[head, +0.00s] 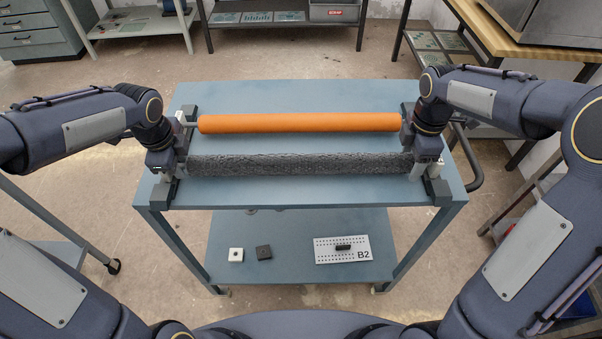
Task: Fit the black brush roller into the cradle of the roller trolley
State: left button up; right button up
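The black brush roller (300,164), dark and bristly, lies level across the front of the roller trolley (300,198). The cradle's black end blocks stand at the left (168,192) and right (437,190) edges of the top, close to the roller's ends. My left gripper (180,160) is at the roller's left end and my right gripper (424,156) is at its right end, both pointing down. The wrists hide the fingers and the roller's shaft ends. I cannot tell whether the fingers grip, or whether the roller rests in the cradle.
An orange roller (300,123) lies parallel just behind the brush roller. A push handle (474,165) sticks out at right. Open floor surrounds the trolley.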

pick_arm(q)
jog(key=shift+o, duration=0.4)
pick_arm(e)
jog(key=shift+o, duration=0.4)
pick_arm(q)
jog(key=shift+r, duration=0.1)
pick_arm(e)
jog(key=shift+r, duration=0.3)
pick_arm(q)
notch_tip(320, 180, up, 12)
jog(key=s, duration=0.2)
jog(key=shift+s+f, duration=0.2)
pick_arm(e)
notch_tip(320, 180, up, 12)
jog(key=shift+f, duration=0.2)
